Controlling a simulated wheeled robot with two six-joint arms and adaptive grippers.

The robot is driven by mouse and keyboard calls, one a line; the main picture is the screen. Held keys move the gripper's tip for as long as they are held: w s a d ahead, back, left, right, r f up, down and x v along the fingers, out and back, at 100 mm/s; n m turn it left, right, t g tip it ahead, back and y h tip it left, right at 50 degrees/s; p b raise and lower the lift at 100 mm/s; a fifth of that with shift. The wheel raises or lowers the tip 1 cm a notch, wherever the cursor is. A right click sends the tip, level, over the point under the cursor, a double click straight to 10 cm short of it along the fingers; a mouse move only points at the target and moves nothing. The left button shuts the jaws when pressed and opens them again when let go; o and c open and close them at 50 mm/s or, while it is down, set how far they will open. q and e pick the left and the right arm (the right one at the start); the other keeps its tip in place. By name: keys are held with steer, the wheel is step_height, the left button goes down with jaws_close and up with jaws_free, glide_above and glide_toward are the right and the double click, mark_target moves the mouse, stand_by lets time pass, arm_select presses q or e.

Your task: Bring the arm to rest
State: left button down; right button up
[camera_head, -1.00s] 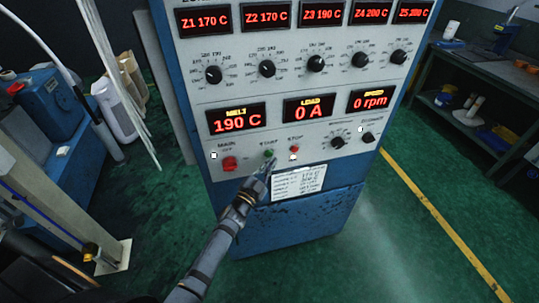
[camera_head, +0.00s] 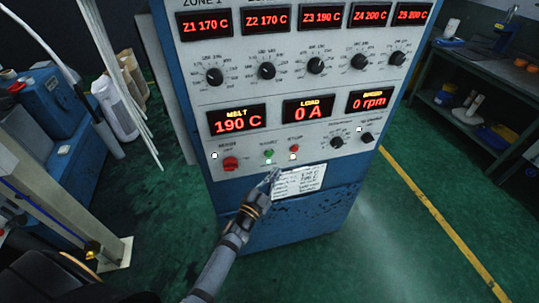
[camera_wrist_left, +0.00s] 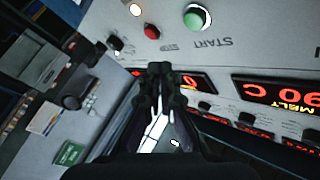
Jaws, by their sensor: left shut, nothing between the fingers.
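My left gripper (camera_head: 270,178) is shut and empty. It is in front of the blue and grey control cabinet (camera_head: 290,218), just below the button row and over the left edge of the white label. The green START button (camera_head: 269,154) and red STOP button (camera_head: 294,149) are above its fingertips and uncovered. In the left wrist view the closed fingers (camera_wrist_left: 160,72) point toward the panel, with the green START button (camera_wrist_left: 195,17) and red STOP button (camera_wrist_left: 152,31) beyond them. My right gripper is not in view.
The red MAIN switch (camera_head: 230,163) is on the panel's left. The speed display (camera_head: 370,99) reads 0 rpm and the load display (camera_head: 308,109) reads 0 A. A workbench (camera_head: 480,70) stands at the right. Green floor is clear right of the cabinet.

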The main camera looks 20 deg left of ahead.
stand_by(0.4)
arm_select(q)
steer(key=s+a+f+n+g+y, duration=0.1)
steer(key=s+a+f+n+g, duration=0.3)
steer(key=f, duration=0.7)
steer(key=s+f+g+y, duration=0.1)
steer(key=s+f+g, duration=0.1)
steer(key=s+f, duration=0.6)
steer(key=s+a+f+n+g+y, duration=0.1)
steer(key=s+a+f+g+y, duration=0.15)
steer(key=f, duration=1.05)
steer(key=s+a+f+n+g, duration=0.1)
steer(key=s+f+g, duration=0.2)
steer(key=s, duration=0.7)
steer(key=s+a+f+n+g, duration=0.1)
steer(key=s+a+f+g, duration=0.1)
steer(key=s+f, duration=0.5)
steer(key=s+a+f+n+g, duration=0.2)
steer(key=s+f+g, duration=0.2)
steer(key=s, duration=1)
steer(key=shift+f, duration=0.6)
steer(key=shift+g, duration=0.25)
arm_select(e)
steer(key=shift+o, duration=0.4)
